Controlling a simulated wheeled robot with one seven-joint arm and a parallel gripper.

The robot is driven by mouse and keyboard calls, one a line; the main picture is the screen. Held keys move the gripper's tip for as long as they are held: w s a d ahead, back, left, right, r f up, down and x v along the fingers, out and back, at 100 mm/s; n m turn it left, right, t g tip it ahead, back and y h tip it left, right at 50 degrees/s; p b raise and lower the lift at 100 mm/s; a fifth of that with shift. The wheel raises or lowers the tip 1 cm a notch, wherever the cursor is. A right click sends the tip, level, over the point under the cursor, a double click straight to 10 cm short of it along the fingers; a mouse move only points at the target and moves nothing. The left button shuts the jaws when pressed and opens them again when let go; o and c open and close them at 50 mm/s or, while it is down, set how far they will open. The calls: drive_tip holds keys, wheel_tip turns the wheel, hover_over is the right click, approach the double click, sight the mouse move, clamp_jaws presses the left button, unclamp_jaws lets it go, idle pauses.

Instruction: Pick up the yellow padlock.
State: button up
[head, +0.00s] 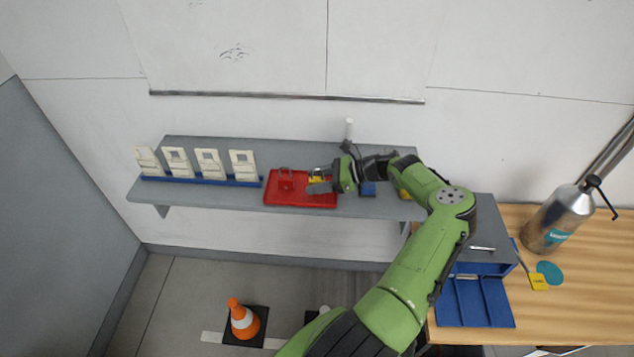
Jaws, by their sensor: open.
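The yellow padlock (317,179) sits on the red tray (300,201) on the grey wall shelf, partly hidden by my gripper. A red padlock (286,183) stands on the same tray, to its left. My gripper (313,180) reaches in from the right along the shelf, with its fingers at the yellow padlock. It is open. I cannot tell from this view whether the padlock is between the fingers or behind them.
Several cream holders (208,162) stand in a blue rail at the shelf's left. A blue object (368,189) lies under my arm. A metal bottle (560,217) and a yellow tag (538,281) are on the wooden table (590,265). An orange cone (243,321) stands on the floor.

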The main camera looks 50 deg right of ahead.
clamp_jaws()
wheel_tip(320, 180, up, 10)
idle(0.6)
